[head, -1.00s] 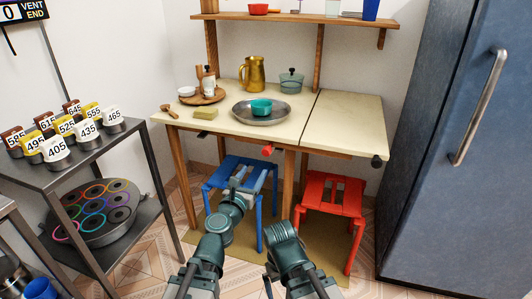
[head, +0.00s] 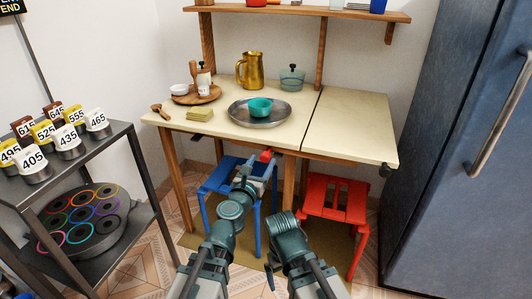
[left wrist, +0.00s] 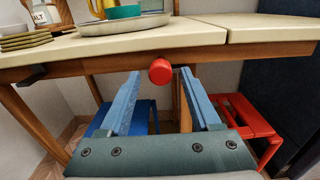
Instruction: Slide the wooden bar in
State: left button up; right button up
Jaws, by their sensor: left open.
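A red knob (head: 266,156) sits under the front edge of the cream tabletop (head: 220,127); it also shows in the left wrist view (left wrist: 160,71). If it is the end of the wooden bar, the bar itself is hidden behind it under the top. My left gripper (head: 259,165) is just below and in front of the knob. In the left wrist view its two blue fingers (left wrist: 163,97) are open, and the knob appears between and slightly beyond their tips, apart from them. Nothing is held. My right gripper is not in view; only part of its arm shows.
A blue stool (head: 218,178) and a red stool (head: 335,195) stand under the table. A metal shelf (head: 75,160) stands left, a blue fridge (head: 455,180) right. Dishes stand on the table.

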aim_at(264, 159)
pick_arm(q)
jog(key=shift+x, duration=1.95)
grip_shut()
